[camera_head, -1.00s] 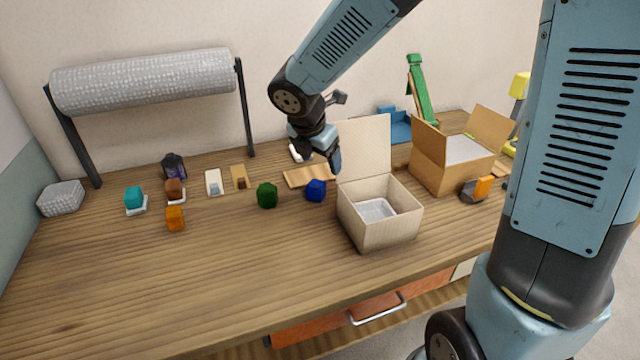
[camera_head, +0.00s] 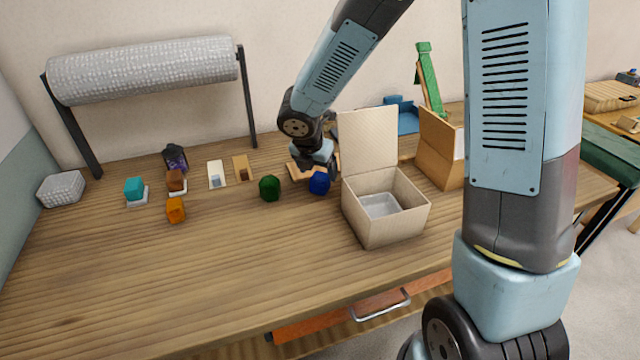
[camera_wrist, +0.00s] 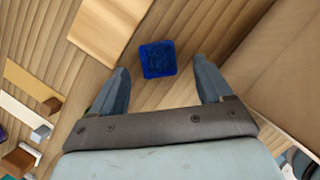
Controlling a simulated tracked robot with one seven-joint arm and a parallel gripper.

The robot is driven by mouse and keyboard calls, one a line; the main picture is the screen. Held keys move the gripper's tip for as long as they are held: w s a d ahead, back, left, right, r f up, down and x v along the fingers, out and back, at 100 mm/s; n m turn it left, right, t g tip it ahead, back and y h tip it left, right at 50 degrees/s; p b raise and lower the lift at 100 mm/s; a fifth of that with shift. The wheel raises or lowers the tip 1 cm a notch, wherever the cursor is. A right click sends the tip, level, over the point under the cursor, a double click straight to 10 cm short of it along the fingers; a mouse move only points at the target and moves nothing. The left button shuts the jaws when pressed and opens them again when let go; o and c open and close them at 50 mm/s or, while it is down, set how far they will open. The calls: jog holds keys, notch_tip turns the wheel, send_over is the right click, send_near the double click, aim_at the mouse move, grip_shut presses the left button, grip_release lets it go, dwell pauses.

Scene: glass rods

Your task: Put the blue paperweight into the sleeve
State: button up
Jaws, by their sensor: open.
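The blue paperweight (camera_head: 319,184) is a small dark blue block standing on the wooden table, left of the open cream box. In the wrist view the blue paperweight (camera_wrist: 158,60) sits between and a little beyond my fingertips, with gaps on both sides. My gripper (camera_wrist: 163,76) is open and empty. In the head view my gripper (camera_head: 318,160) is low, just above and behind the paperweight, its fingers partly hidden. A flat tan piece (camera_head: 298,172) lies behind the paperweight, also in the wrist view (camera_wrist: 108,30); I cannot tell whether it is the sleeve.
The cream box (camera_head: 385,222) stands close on the right with its lid up. A dark green block (camera_head: 269,188) is close on the left. A brown carton (camera_head: 440,150) stands farther right. Small blocks and a bubble-wrap roll (camera_head: 145,70) are at the left. The front left table is clear.

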aim_at(319, 177)
jog(key=shift+x, duration=2.75)
jog(key=shift+a, duration=0.1)
jog(key=shift+c, duration=0.4)
jog(key=shift+r, duration=0.1)
jog(key=c, duration=1.3)
